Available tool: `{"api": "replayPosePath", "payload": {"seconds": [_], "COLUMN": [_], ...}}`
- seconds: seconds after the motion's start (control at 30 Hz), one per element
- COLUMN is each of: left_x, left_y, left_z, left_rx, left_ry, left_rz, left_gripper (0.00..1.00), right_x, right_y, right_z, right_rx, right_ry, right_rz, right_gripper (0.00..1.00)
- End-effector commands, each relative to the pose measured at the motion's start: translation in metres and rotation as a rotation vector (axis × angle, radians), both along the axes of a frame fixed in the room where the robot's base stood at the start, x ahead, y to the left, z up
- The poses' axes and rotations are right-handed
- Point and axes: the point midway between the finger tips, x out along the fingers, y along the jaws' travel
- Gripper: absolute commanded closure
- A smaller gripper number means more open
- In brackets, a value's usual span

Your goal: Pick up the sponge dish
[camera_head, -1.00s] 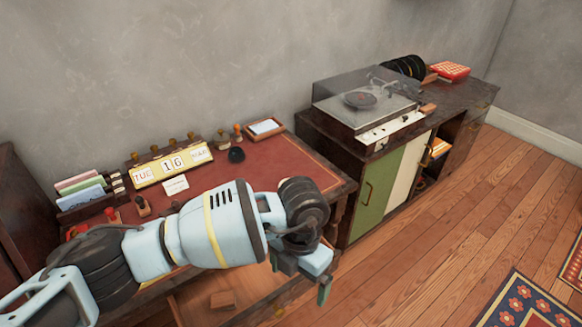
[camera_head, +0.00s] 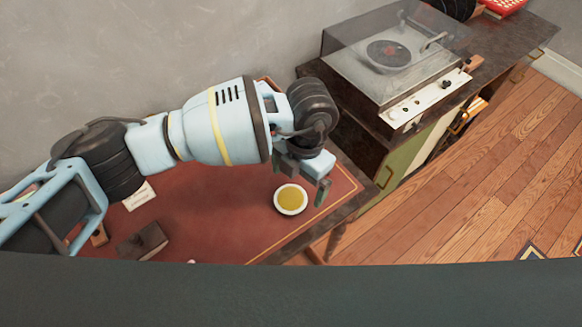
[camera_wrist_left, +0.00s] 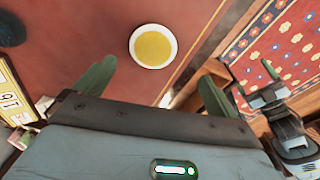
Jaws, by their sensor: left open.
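The sponge dish, a round white dish with a yellow sponge filling it, lies flat on the red desk top (camera_head: 220,230) near its right end. In the head view the dish (camera_head: 290,199) is just below my left gripper (camera_head: 304,180). In the left wrist view the dish (camera_wrist_left: 153,46) shows whole, beyond the gap between the two green fingers of the left gripper (camera_wrist_left: 156,72). The left gripper is open and empty, apart from the dish.
A dark block-like object (camera_head: 142,241) and a white card (camera_head: 139,196) are on the desk to the left. A cabinet with a record player (camera_head: 390,55) stands to the right. A dark edge crosses the bottom of the head view.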

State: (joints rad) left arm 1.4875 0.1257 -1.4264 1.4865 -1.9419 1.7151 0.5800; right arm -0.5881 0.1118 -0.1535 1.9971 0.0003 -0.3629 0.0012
Motion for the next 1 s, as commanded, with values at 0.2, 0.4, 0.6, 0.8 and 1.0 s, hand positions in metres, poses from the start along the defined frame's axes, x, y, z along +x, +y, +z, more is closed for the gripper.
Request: {"api": "replayPosePath", "payload": {"seconds": [0.2, 0.4, 0.6, 0.8, 1.0], "left_x": [-0.001, -0.001, -0.002, -0.002, -0.002], "left_y": [0.000, 0.001, 0.003, 0.004, 0.010], "left_z": [0.000, -0.008, -0.026, -0.029, -0.050], "left_rx": [0.000, 0.001, 0.000, 0.000, 0.002], "left_ry": [0.000, 0.002, 0.001, 0.001, 0.002], "left_rz": [-0.001, 0.000, -0.001, 0.000, 0.001], "left_gripper": [0.03, 0.03, 0.03, 0.03, 0.03], "right_x": [0.000, -0.013, -0.017, -0.011, -0.004], "right_y": [0.000, 0.000, 0.000, 0.000, 0.000], "right_z": [0.001, -0.004, -0.006, -0.004, 0.001], "right_rx": [0.000, 0.000, -0.001, -0.001, 0.000], "right_ry": [-0.001, 0.026, 0.034, 0.022, 0.005], "right_rz": [0.000, 0.000, 0.001, 0.000, 0.000], "right_gripper": [0.21, 0.21, 0.21, 0.21, 0.21]}}
